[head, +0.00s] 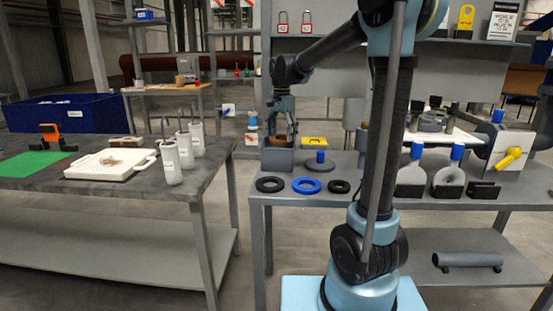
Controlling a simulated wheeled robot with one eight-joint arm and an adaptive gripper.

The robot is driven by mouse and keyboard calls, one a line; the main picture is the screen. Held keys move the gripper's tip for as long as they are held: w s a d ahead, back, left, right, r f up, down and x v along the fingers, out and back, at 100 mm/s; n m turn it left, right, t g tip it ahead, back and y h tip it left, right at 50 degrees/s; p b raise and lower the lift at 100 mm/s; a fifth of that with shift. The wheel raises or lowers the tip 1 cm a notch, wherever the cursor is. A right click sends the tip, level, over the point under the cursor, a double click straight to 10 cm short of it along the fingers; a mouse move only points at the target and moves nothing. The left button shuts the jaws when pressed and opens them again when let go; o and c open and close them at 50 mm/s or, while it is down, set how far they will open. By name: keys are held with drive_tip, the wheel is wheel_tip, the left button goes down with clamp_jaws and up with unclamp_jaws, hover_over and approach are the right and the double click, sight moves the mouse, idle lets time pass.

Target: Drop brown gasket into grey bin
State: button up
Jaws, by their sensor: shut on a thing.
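My gripper (281,136) points down over the grey bin (278,161), which sits at the back left of the right-hand bench. The gripper is shut on the brown gasket (279,142), seen as a small brown shape at the fingertips. The gasket is at about the height of the bin's rim, over or just inside its opening. The bin's inside is hidden by its front wall, and the gasket is too small to show its full shape.
A black ring (270,185), a blue ring (306,186) and a smaller dark ring (339,187) lie along the bench's front edge. A grey disc with a blue knob (320,161) and a yellow block (314,142) stand right of the bin. A gap separates the left table (120,195).

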drive_tip(key=o, duration=1.1)
wheel_tip(320, 180, up, 12)
drive_tip(key=shift+w+f, duration=0.1)
